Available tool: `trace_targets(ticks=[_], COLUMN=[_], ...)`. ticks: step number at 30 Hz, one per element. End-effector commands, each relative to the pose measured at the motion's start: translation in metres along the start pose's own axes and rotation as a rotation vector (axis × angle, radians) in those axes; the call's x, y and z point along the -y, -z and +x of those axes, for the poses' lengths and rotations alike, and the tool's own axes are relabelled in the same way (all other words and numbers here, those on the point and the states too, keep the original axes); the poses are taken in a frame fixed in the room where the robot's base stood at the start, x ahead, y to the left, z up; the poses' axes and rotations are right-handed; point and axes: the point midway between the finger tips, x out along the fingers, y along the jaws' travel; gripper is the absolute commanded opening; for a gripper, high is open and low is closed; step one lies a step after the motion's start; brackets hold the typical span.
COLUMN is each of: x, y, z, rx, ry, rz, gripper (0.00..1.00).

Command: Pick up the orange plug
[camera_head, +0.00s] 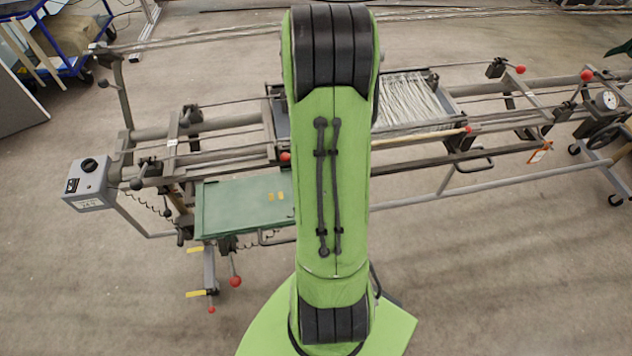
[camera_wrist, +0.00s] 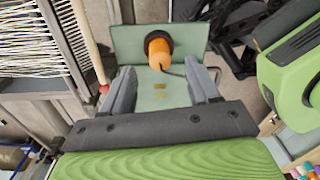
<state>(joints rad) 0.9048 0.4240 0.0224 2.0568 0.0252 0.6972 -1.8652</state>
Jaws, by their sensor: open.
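The orange plug (camera_wrist: 159,56) shows in the wrist view as a rounded orange piece with a dark collar at its far end. It lies near the middle of a pale green panel (camera_wrist: 125,47). My gripper (camera_wrist: 165,75) is open, its two grey fingers pointing toward the plug. The plug appears between the fingers' lines, a little beyond the tips, and nothing shows between the jaws. In the head view my green arm hides the gripper and the plug. A green panel (camera_head: 235,208) shows there left of my arm.
A metal loom frame (camera_head: 480,155) with white threads (camera_head: 412,102) and red-knobbed levers stretches across the head view. A grey control box (camera_head: 90,185) stands at its left end. A blue cart (camera_head: 65,40) is at the back left. The floor in front is clear.

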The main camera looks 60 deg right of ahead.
Motion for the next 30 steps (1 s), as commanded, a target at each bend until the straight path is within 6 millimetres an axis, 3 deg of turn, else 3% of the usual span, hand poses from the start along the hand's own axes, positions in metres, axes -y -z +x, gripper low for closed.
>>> trace_targets(ticks=[10, 18, 30], x=[-0.003, -0.004, -0.004], y=[0.001, 0.001, 0.001], z=[0.055, 0.060, 0.060], rx=[-0.001, 0.000, 0.000], ry=[0.002, -0.002, -0.002], rz=[0.000, 0.000, 0.000], gripper=[0.60, 0.60, 0.01])
